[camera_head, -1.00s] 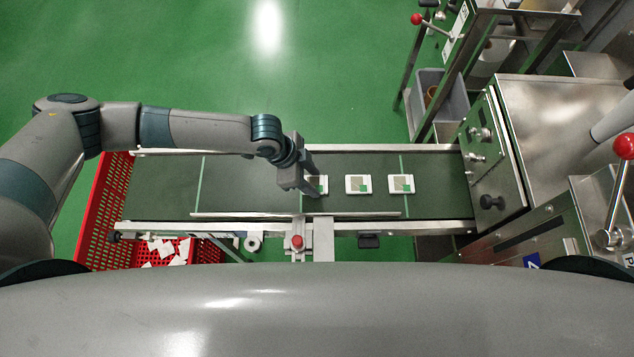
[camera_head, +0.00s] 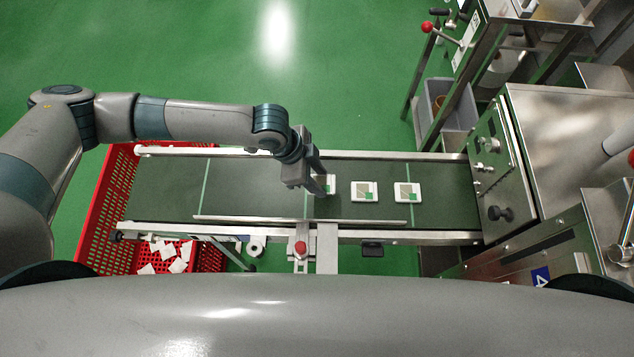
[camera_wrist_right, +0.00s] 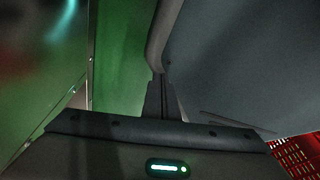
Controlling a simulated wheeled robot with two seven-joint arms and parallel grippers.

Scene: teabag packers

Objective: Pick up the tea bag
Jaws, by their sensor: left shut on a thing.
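My left gripper (camera_head: 319,187) is over the green conveyor belt, its fingers pointing down. It is shut on a tea bag (camera_head: 331,184), a small white square packet with a green patch. The gripper hides the packet's left part. I cannot tell whether the packet is clear of the belt. Two similar tea bags, a middle one (camera_head: 364,191) and a right one (camera_head: 407,192), lie flat on the belt to its right. In the right wrist view, dark parts of my right gripper (camera_wrist_right: 163,98) show dimly. Its jaw opening cannot be made out.
The conveyor belt (camera_head: 250,190) has metal side rails and is bare left of the gripper. A red crate (camera_head: 96,225) with white packets stands at its left end. A metal machine (camera_head: 560,140) stands at its right end. A grey bin (camera_head: 455,108) is on a rack behind.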

